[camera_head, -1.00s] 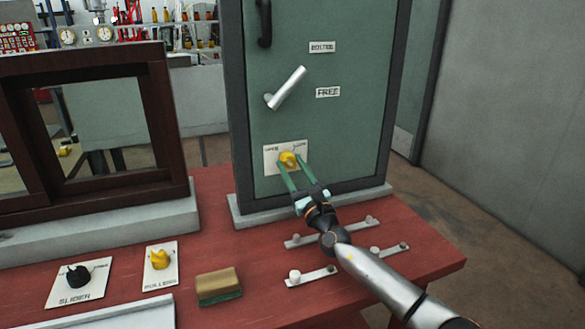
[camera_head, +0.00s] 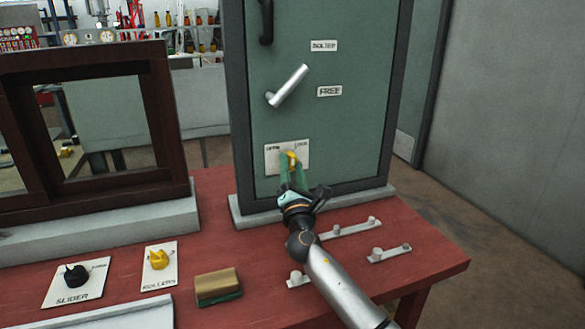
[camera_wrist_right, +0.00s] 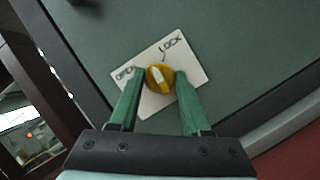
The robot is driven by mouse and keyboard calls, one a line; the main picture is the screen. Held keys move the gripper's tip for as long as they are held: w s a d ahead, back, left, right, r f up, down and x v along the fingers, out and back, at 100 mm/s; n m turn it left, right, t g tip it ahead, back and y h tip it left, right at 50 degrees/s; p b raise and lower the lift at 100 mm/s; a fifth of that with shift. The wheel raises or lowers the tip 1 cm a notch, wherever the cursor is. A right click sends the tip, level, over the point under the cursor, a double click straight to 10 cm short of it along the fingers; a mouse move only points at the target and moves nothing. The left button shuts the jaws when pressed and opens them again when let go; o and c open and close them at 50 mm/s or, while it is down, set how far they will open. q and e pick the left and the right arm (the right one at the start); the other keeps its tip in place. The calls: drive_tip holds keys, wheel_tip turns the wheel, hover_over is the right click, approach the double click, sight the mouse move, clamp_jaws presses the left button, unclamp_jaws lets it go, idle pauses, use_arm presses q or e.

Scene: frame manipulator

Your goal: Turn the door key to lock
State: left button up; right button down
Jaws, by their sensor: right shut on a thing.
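The yellow door key (camera_head: 291,157) is a round knob on a white plate (camera_head: 272,160) low on the green door (camera_head: 350,130). The plate is marked OPEN at left and LOCK at right. My right gripper (camera_head: 292,165) is shut on the key, with one green finger on each side. In the right wrist view the key (camera_wrist_right: 158,84) has a white pointer aimed between the OPEN and LOCK labels. There the plate (camera_wrist_right: 193,70) appears tilted, and the gripper (camera_wrist_right: 159,76) has its fingertips at the key's sides. My left gripper is not in view.
A silver lever (camera_head: 287,86) and a dark handle (camera_head: 266,22) sit higher on the door. The red table (camera_head: 225,205) carries a black knob (camera_head: 76,275), a second yellow knob (camera_head: 159,259), a sponge block (camera_head: 218,287) and grey rails (camera_head: 345,229). A brown window frame (camera_head: 160,120) stands left.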

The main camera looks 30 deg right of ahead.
drive_tip(key=m, duration=0.2)
drive_tip(key=m+g+h, duration=0.1)
drive_tip(key=shift+a+r+m+g, duration=0.15)
drive_tip(key=shift+m+g, duration=0.15)
drive_tip(key=shift+m, duration=0.1)
drive_tip(key=m+g+p, duration=0.1)
drive_tip(key=m, duration=0.2)
drive_tip(key=shift+h, duration=0.4)
drive_tip(key=shift+r+m+g+p, duration=0.1)
drive_tip(key=shift+m+g+p, duration=0.25)
drive_tip(key=shift+m, duration=0.35)
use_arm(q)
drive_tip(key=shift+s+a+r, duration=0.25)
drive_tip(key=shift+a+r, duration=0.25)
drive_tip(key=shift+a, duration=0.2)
use_arm(e)
drive_tip(key=shift+m+g, duration=0.25)
drive_tip(key=shift+m, duration=0.35)
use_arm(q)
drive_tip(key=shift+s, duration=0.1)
use_arm(e)
drive_tip(key=shift+m, duration=0.3)
drive_tip(key=shift+c, duration=1.8)
unclamp_jaws()
